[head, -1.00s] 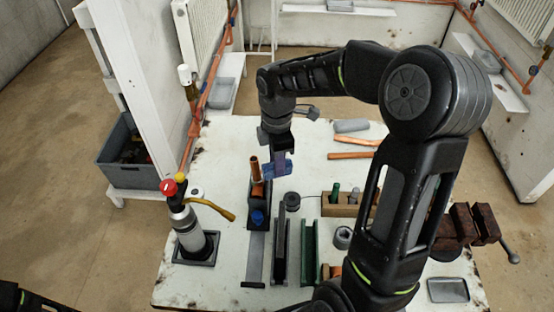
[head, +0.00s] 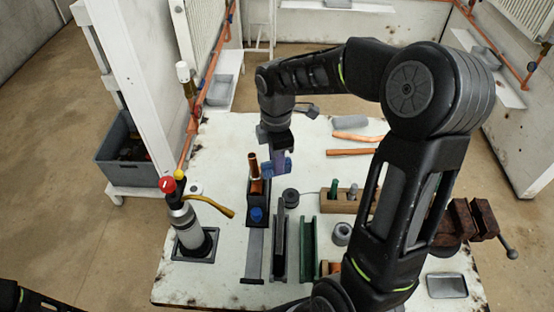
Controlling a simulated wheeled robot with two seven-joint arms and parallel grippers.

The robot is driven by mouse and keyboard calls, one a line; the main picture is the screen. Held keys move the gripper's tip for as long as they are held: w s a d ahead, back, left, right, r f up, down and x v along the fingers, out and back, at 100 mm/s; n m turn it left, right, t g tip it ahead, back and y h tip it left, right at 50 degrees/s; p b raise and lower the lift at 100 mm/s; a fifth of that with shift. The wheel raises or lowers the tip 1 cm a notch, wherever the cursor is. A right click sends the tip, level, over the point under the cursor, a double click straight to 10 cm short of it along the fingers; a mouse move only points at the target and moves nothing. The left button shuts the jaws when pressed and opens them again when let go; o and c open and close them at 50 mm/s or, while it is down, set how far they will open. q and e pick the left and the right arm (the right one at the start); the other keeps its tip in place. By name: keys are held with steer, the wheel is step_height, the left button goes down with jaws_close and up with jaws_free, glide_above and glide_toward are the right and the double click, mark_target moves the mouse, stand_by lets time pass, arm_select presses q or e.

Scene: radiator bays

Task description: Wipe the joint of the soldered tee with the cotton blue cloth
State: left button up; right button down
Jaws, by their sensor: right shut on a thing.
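The copper tee (head: 254,168) stands upright in a dark holder (head: 258,214) on the white bench. My right gripper (head: 279,163) comes down from above just right of the tee and is shut on the blue cloth (head: 273,168). The cloth is right beside the tee's copper; I cannot tell whether it touches the joint. The fingertips are partly hidden by the cloth. A small part of my left arm (head: 25,300) shows at the lower left corner, and its gripper is out of view.
A torch with a red knob (head: 190,228) stands left of the holder. A wooden block (head: 340,202) with several tools, a green channel (head: 309,248) and a dark roll (head: 291,198) lie to the right. Copper pipes (head: 352,152) lie behind. A vise (head: 470,222) sits at the right edge.

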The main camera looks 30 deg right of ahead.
steer(key=shift+d, duration=0.15)
stand_by(0.3)
steer(key=shift+s+d, duration=0.25)
steer(key=shift+d, duration=0.85)
steer(key=shift+r+p, duration=0.15)
steer(key=shift+p, duration=0.15)
steer(key=shift+r+p, duration=1.2)
steer(key=shift+r, duration=1.7)
steer(key=shift+s+a, duration=0.1)
